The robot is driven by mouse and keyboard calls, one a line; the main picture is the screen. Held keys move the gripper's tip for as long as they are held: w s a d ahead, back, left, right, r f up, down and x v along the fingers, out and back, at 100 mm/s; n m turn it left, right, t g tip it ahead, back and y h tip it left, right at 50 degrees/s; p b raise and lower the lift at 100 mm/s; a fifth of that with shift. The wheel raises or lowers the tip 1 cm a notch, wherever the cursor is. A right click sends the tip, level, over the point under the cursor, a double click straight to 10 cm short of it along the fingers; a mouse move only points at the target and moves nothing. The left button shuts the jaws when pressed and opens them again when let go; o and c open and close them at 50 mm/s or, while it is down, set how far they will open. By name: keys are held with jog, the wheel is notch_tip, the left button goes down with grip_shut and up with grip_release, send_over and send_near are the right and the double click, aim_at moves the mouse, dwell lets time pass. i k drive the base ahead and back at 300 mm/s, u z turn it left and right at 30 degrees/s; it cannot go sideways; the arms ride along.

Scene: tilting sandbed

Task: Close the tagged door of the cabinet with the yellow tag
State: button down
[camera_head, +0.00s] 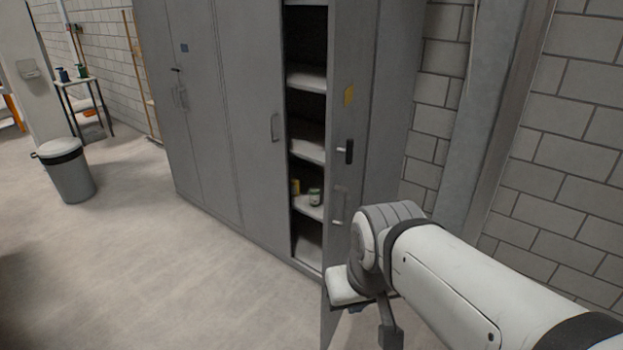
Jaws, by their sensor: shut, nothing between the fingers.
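The grey cabinet has a tagged door (352,60) that stands partly open, with its free edge swung out toward me. The yellow tag (349,95) is on the door's upper face. My gripper (388,335) is only partly seen at the bottom, beside the lower part of the door. It is shut and empty; its fingertips are not clear. My wrist overlaps the lower door, and I cannot tell whether it touches.
The opening shows shelves (309,151) with a small can (314,197). Closed grey cabinet doors (195,110) stand to the left, and a brick wall (560,130) to the right. A grey bin (70,175) stands far left. The floor (160,260) in front is clear.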

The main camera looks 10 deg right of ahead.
aim_at(352, 29)
jog(key=i, duration=1)
jog(key=u, duration=0.05)
